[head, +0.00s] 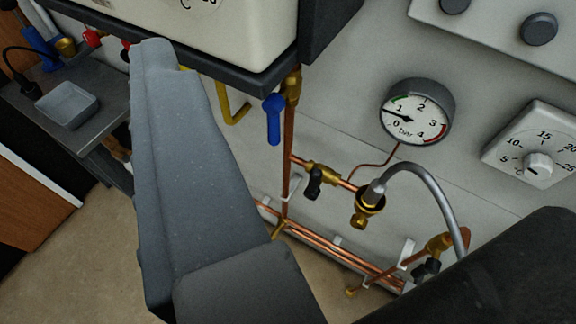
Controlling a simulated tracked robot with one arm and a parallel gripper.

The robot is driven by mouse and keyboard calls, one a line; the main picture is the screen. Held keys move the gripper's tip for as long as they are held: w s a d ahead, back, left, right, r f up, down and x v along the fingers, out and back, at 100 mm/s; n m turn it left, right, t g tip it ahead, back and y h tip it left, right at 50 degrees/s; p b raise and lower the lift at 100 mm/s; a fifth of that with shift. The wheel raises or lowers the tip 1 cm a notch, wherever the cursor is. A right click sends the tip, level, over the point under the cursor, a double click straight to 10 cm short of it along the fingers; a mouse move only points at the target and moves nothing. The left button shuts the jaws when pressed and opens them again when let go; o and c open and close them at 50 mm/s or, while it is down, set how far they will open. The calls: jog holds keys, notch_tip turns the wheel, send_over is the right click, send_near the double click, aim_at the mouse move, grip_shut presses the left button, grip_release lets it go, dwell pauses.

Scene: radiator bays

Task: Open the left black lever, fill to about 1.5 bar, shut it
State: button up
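The left black lever (314,183) hangs down from a brass valve, crosswise to its short copper pipe. A braided hose (432,182) arches from the brass fitting beside it to a second brass valve at lower right. The right black lever (426,270) sits on that valve, partly hidden by a dark shape; its setting is hard to tell. The round gauge (417,112) has its needle between 0 and 1 bar, nearer 1. My gripper (355,140) shows a long grey finger at left and a dark finger at lower right, wide apart, with nothing held. Neither touches a lever.
A blue lever (273,118) hangs under the white boiler casing (230,30). A yellow pipe (234,105) is beside it. Copper pipes (330,245) run low along the wall. A temperature dial (538,160) is at right.

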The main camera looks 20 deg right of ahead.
jog(key=w+a+f+m, duration=0.2)
jog(key=w+a+f, duration=0.1)
jog(key=w+f, duration=0.75)
jog(key=m+g+h+b, duration=0.25)
jog(key=m+h, duration=0.35)
jog(key=h, duration=0.7)
send_near(315, 181)
jog(key=x, duration=1.1)
jog(key=shift+w+b, duration=0.25)
jog(key=shift+b, duration=0.15)
grip_shut()
jog(key=shift+d, duration=0.15)
jog(key=shift+p, duration=0.3)
